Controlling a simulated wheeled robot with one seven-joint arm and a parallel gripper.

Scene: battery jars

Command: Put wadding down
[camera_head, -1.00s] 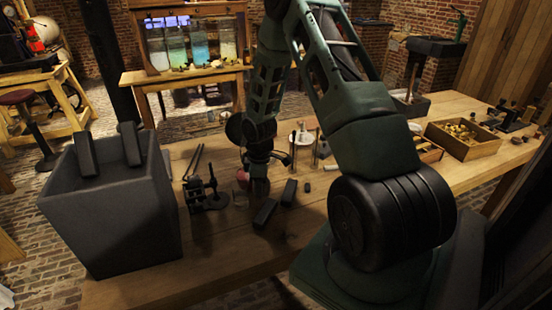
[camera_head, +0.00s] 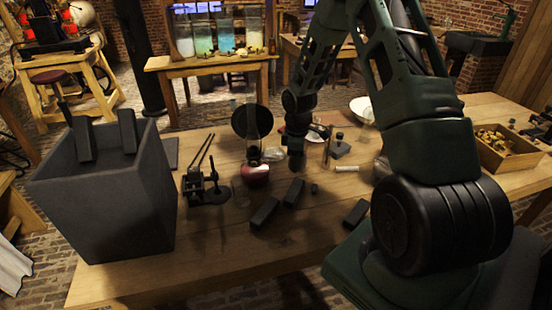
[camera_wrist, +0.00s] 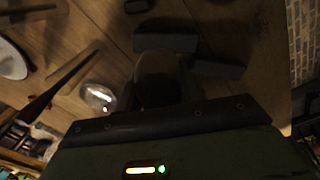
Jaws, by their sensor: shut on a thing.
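My gripper (camera_head: 296,164) points down low over the middle of the workbench, behind two dark blocks. In the wrist view my gripper (camera_wrist: 158,92) is shut on a dim greyish rounded piece (camera_wrist: 155,64), which I take to be the wadding. Its outline is mostly lost in shadow, and the head view hides it behind the fingers. I cannot tell whether it touches the bench. A pale shiny clump or dish (camera_head: 273,154) lies just left of my gripper; it also shows in the wrist view (camera_wrist: 98,97).
A red round pot (camera_head: 255,175) and a dark stand (camera_head: 205,188) are to the left. Dark blocks (camera_head: 264,212) lie in front. A large grey bin (camera_head: 105,205) stands at the left end. A white bowl (camera_head: 361,108) and a wooden box (camera_head: 505,155) are to the right.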

